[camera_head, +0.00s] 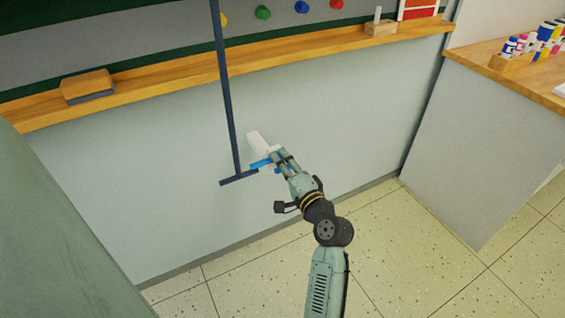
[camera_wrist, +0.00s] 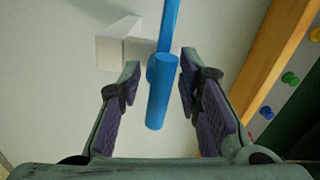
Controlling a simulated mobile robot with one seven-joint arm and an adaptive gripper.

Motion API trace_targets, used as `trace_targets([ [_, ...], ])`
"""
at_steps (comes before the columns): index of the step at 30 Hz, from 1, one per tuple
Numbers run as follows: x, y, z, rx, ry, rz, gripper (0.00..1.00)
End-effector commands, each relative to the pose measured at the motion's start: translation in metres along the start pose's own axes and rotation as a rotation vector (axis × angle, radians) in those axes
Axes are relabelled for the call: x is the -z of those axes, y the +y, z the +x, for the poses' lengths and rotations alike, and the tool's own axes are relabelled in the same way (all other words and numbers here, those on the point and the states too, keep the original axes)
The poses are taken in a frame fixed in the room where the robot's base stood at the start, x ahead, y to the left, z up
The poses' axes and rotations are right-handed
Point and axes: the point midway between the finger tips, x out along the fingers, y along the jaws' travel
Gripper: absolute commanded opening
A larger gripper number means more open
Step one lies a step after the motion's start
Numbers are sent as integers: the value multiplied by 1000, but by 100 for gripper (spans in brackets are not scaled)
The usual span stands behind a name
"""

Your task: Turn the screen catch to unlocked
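The screen catch shows as a white block (camera_head: 256,141) on the pale wall panel below the wooden ledge, with a blue handle (camera_head: 261,163) by it. In the wrist view the blue handle (camera_wrist: 161,95) is a thin bar with a thicker round grip, in front of the white block (camera_wrist: 118,47). My gripper (camera_head: 275,160) is at the catch. In the wrist view my gripper (camera_wrist: 160,75) is open, with one finger on each side of the blue grip. Gaps show on both sides, so the fingers do not appear closed on it. My fingers partly hide the handle in the head view.
A dark T-shaped bar (camera_head: 229,100) stands just left of the catch. The wooden ledge (camera_head: 200,78) above carries an eraser (camera_head: 88,87). A grey cabinet (camera_head: 480,145) with paint bottles stands at the right. The tiled floor (camera_head: 410,250) is clear.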

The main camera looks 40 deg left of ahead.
Motion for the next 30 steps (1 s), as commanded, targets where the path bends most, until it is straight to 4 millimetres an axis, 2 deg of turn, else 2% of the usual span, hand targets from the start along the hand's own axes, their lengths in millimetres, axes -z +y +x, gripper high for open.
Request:
trace_targets([
  [5,0,0,0,0,0,0,32],
  [19,0,0,0,0,0,0,1],
  [30,0,0,0,0,0,0,0],
])
